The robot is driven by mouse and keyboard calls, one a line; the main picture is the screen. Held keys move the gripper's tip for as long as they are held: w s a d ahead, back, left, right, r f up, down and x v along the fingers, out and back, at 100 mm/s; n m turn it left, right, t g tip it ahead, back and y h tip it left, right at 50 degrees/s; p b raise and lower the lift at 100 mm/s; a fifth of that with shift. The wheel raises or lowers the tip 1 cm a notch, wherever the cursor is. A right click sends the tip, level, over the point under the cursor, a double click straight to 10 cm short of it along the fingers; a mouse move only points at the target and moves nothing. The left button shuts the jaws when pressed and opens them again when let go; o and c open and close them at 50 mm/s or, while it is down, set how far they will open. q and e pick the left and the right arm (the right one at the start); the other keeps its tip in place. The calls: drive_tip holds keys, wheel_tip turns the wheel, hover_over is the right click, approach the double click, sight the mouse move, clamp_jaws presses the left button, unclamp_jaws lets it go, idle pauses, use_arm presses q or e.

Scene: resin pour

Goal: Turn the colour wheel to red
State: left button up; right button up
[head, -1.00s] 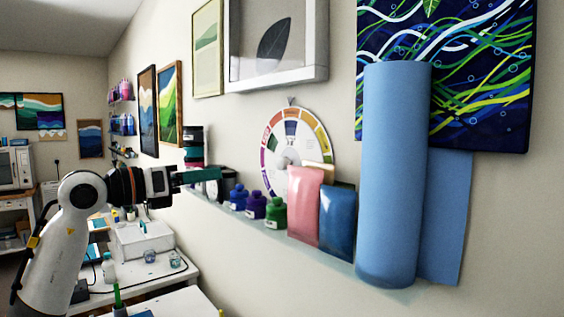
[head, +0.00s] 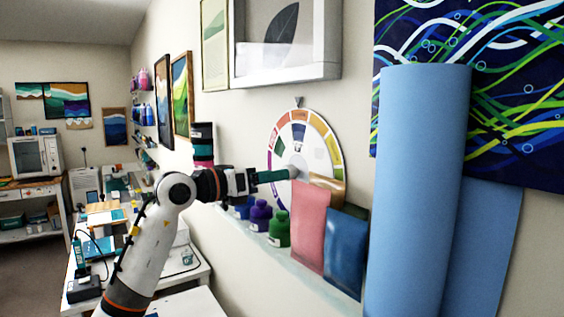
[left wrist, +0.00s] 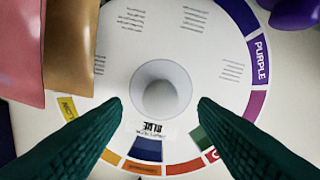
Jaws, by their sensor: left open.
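The colour wheel (head: 316,138) is a round white disc with a coloured rim, hung flat on the wall. In the left wrist view the wheel (left wrist: 100,55) fills most of the picture, with a round pale knob (left wrist: 160,95) at its middle and the word PURPLE on its right rim. My left gripper (head: 292,174) reaches in from the left to the wheel's centre. It is open, its two dark green fingers (left wrist: 160,105) on either side of the knob, apart from it in that picture. Whether they touch the wheel is unclear. My right gripper is not in view.
A shelf below the wheel holds a purple bottle (head: 260,214), a green bottle (head: 279,230), a pink pouch (head: 310,225) and a blue pouch (head: 346,252). The pouches overlap the wheel's lower right. A big blue roll (head: 420,190) stands at right.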

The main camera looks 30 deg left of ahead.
sight(292, 172)
use_arm(q)
drive_tip(key=p+x, duration=0.1)
drive_tip(key=x, duration=0.2)
drive_tip(key=shift+w, duration=0.25)
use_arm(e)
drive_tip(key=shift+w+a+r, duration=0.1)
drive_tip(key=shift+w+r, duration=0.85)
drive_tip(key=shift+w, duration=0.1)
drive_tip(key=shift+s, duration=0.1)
use_arm(q)
clamp_jaws()
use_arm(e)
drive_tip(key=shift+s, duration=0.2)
